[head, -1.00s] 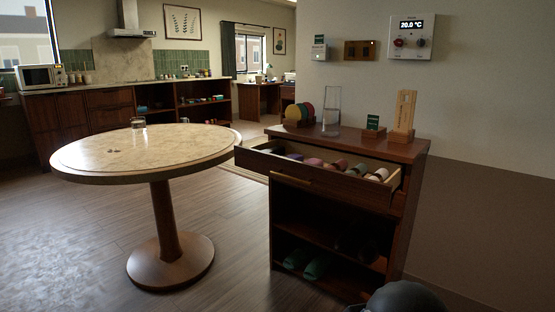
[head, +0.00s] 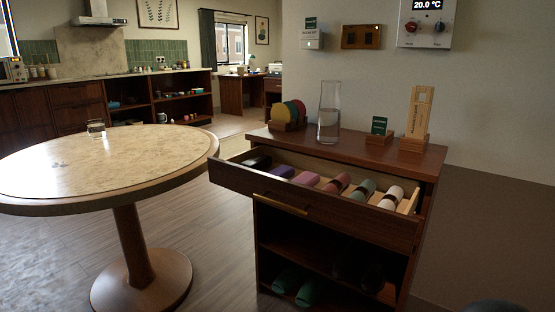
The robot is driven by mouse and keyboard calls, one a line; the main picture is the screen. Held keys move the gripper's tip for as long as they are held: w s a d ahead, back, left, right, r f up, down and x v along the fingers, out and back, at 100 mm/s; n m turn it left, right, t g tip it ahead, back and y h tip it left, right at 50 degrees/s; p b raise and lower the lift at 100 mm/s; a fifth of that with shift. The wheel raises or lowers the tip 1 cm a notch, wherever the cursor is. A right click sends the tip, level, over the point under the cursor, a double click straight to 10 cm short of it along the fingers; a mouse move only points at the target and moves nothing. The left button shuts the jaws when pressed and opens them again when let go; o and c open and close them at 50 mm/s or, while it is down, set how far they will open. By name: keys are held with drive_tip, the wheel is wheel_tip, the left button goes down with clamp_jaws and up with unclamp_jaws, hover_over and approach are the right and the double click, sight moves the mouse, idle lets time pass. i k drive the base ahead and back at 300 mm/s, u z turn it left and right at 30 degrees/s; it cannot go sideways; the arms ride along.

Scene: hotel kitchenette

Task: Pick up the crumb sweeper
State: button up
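I cannot pick out the crumb sweeper with certainty. A dark object (head: 257,162) lies at the left end of the open drawer (head: 310,207), in line with several rolled cloths; it is too small and dark to name. My gripper is not in view. A dark rounded shape shows only as a sliver at the bottom right edge, and I cannot tell what it is.
The drawer sticks out of a wooden cabinet (head: 345,150). A glass carafe (head: 328,112), coloured discs in a holder (head: 287,114) and small signs stand on top. A round table (head: 110,160) with a small glass (head: 96,128) stands left. Green slippers (head: 308,292) lie below.

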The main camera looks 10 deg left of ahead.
sight(259, 162)
drive_tip(key=u, duration=0.25)
drive_tip(key=i, duration=0.7)
drive_tip(key=u, duration=0.5)
